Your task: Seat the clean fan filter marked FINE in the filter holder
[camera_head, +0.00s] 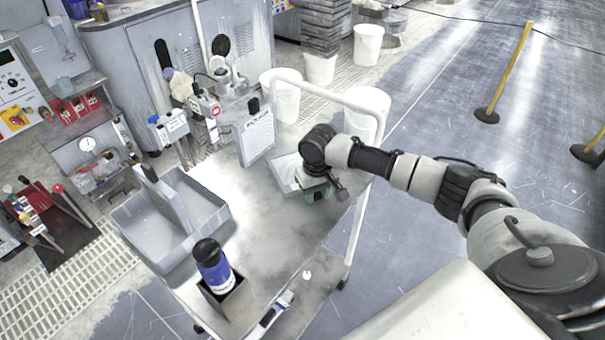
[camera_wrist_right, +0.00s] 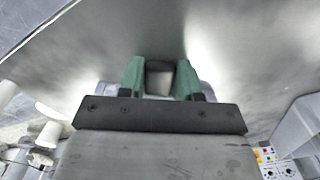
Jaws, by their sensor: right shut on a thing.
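My right gripper (camera_head: 318,192) is low over the grey cart top (camera_head: 265,215), near its right edge. In the right wrist view its green fingers (camera_wrist_right: 160,80) are shut on a small grey thing (camera_wrist_right: 160,79); too little of it shows to tell whether it is a fan filter. I can read no FINE mark, and I cannot pick out the filter holder for certain. My left gripper is not in view.
A blue bottle (camera_head: 214,268) stands in a dark holder at the front. An upright labelled board (camera_head: 257,137) stands at the back. A white rail (camera_head: 345,107) bounds the right rear. The cart's middle is clear.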

